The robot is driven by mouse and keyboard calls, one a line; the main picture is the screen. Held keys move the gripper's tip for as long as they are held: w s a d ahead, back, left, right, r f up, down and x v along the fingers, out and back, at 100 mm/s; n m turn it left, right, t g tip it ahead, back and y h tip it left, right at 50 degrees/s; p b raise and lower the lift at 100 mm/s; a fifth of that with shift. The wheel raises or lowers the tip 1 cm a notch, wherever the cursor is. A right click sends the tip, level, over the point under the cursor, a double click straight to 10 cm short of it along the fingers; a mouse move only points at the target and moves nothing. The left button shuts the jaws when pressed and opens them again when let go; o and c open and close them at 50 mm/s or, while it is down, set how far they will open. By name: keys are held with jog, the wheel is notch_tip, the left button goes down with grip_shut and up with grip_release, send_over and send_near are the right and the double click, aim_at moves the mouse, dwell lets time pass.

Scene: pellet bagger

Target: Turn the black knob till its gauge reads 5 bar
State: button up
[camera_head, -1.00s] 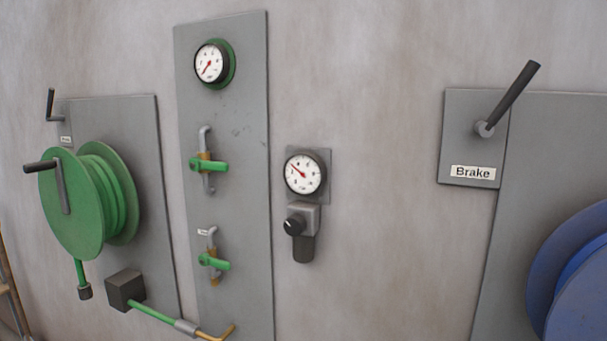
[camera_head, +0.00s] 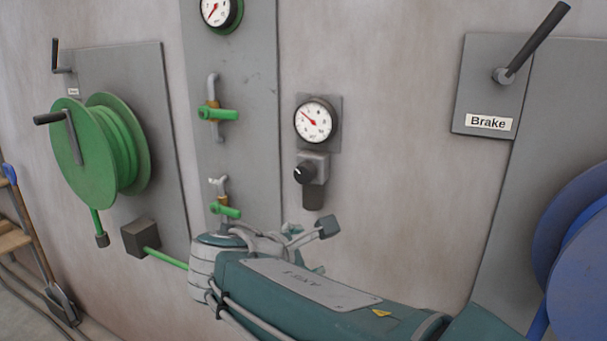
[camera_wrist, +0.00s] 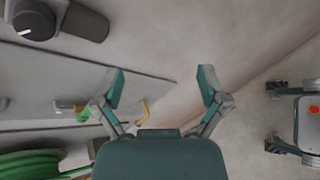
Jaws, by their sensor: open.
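The black knob (camera_head: 305,172) sits on the front of a small grey regulator body on the wall in the head view. Its round white gauge (camera_head: 314,122) with a red needle is just above; the needle points to the upper left, and the figures are too small to read. The knob also shows at the top left of the wrist view (camera_wrist: 36,22). My gripper is below the regulator in the head view (camera_head: 318,250), partly hidden by my arm. In the wrist view its two fingers (camera_wrist: 162,88) are spread apart with nothing between them, off to the right of the knob.
A panel at the left holds another gauge (camera_head: 217,10) and green-handled valves (camera_head: 217,113). A green hose reel (camera_head: 100,150) is further left. A brake lever (camera_head: 535,40) and a blue reel (camera_head: 580,260) are at the right. The wall between regulator and brake plate is bare.

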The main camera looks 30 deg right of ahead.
aim_at(301, 175)
jog(key=w+a+r+n+t+h, duration=0.3)
jog(key=w+r+n+t+h, duration=0.1)
jog(key=w+r+n, duration=0.3)
jog(key=shift+m, duration=0.7)
jog(key=x, duration=1)
jog(key=shift+w+d+r, duration=0.1)
jog(key=shift+d+r, duration=0.15)
jog(key=shift+d, duration=0.05)
jog(key=c, duration=1.1)
